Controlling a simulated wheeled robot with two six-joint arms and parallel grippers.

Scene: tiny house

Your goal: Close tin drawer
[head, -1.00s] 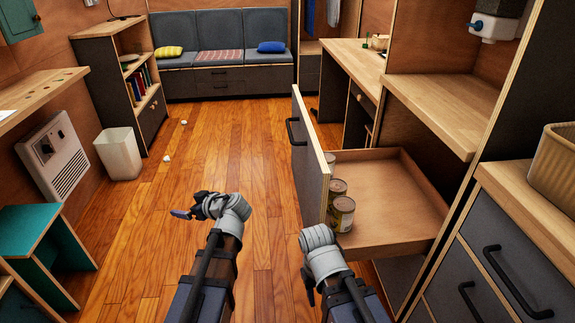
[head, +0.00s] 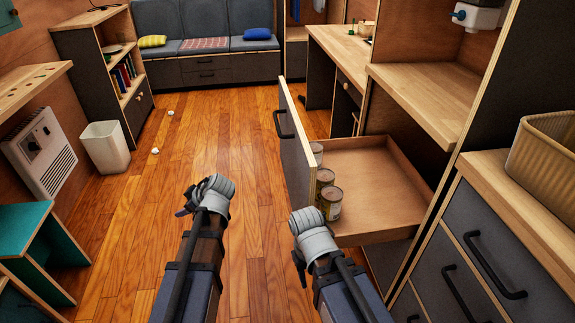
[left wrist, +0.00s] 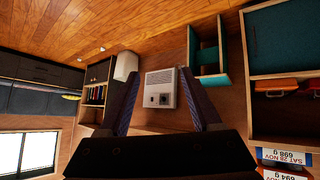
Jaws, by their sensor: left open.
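The tin drawer (head: 375,185) is pulled out from the cabinet on the right in the head view. Its tall dark front panel (head: 296,150) has a black handle (head: 281,124) on its outer side. Several tins (head: 330,203) stand in the drawer just behind the panel. My left gripper (head: 186,204) is over the floor, left of the panel and apart from it. In the left wrist view its two fingers (left wrist: 163,108) are spread with nothing between them. My right gripper (head: 301,268) is near the drawer's front corner, partly hidden by its wrist; its jaws are unclear.
A closed drawer unit with black handles (head: 480,262) and a ribbed basket (head: 545,148) on top is at right. A teal stool (head: 25,225), a heater (head: 42,150) and a white bin (head: 105,147) line the left. The wooden floor between is mostly clear.

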